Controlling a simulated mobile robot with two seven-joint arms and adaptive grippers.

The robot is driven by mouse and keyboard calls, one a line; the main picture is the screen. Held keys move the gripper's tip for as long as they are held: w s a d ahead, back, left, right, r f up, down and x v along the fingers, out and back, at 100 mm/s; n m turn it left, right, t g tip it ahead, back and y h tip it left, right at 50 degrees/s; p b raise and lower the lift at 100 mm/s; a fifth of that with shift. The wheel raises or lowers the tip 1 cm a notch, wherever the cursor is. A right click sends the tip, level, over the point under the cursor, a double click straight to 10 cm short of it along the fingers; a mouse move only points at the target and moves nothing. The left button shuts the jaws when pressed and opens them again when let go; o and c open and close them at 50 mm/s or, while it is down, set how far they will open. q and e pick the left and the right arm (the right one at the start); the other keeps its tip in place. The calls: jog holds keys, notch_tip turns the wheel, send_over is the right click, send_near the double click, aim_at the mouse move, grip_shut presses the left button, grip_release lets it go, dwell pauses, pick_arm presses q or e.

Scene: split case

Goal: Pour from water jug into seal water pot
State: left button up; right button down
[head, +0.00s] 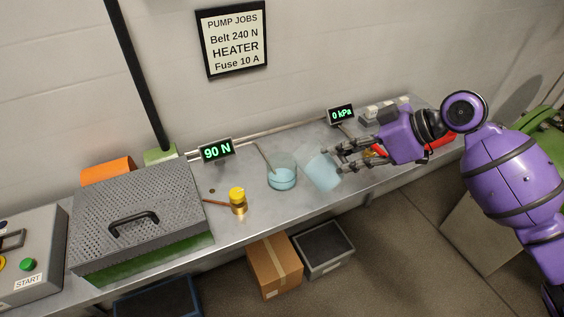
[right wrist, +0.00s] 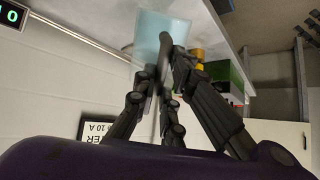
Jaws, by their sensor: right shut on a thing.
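The water jug (head: 322,172) is a pale blue, see-through vessel, tilted with its top toward the left. My right gripper (head: 343,160) is shut on it from the right. In the right wrist view the jug (right wrist: 160,38) shows beyond my right fingers (right wrist: 164,75). The seal water pot (head: 283,176) appears to be the clear round vessel just left of the jug, with light blue water in its lower part. A thin rod leans at its back left. I cannot make out a stream between jug and pot. My left gripper is not in view.
A brass piece with a yellow top (head: 237,200) stands left of the pot. A perforated grey cover with a handle (head: 138,205) is farther left. Displays read 90 N (head: 216,150) and 0 kPa (head: 341,114). A cardboard box (head: 274,265) and a dark crate (head: 324,250) stand below the bench.

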jog(key=shift+w+a+r, duration=0.15)
jog(key=shift+a+r, duration=0.1)
jog(key=shift+r, duration=0.15)
jog(key=shift+w+a+r+g+h, duration=0.15)
jog(key=shift+w+a+g+h, duration=0.2)
jog(key=shift+g+h, duration=0.45)
dwell(0.8)
jog(key=shift+w+a+r+g+h, duration=0.25)
jog(key=shift+a+r+h, duration=0.2)
jog(key=shift+r+h, duration=0.15)
jog(key=shift+w+a+r+g+h, duration=0.2)
jog(key=shift+a+r+h, duration=0.25)
jog(key=shift+h, duration=0.15)
dwell(2.1)
jog(key=d+f+y, duration=0.1)
jog(key=s+d+f+t+y, duration=0.1)
jog(key=shift+s+f, duration=0.15)
jog(key=shift+f, duration=0.15)
jog(key=shift+r+t+y, duration=0.15)
jog(key=shift+t+y, duration=0.1)
jog(key=shift+y, duration=0.05)
jog(key=shift+s+d+f+t+y, duration=0.3)
jog(key=shift+d+f+t+y, duration=0.2)
jog(key=shift+y, duration=0.2)
jog(key=s+d+f+t+y, duration=0.3)
jog(key=d+f+y, duration=0.3)
jog(key=f, duration=0.3)
jog(key=shift+s+t+y, duration=0.3)
jog(key=shift+t+y, duration=0.4)
jog(key=shift+y, duration=0.1)
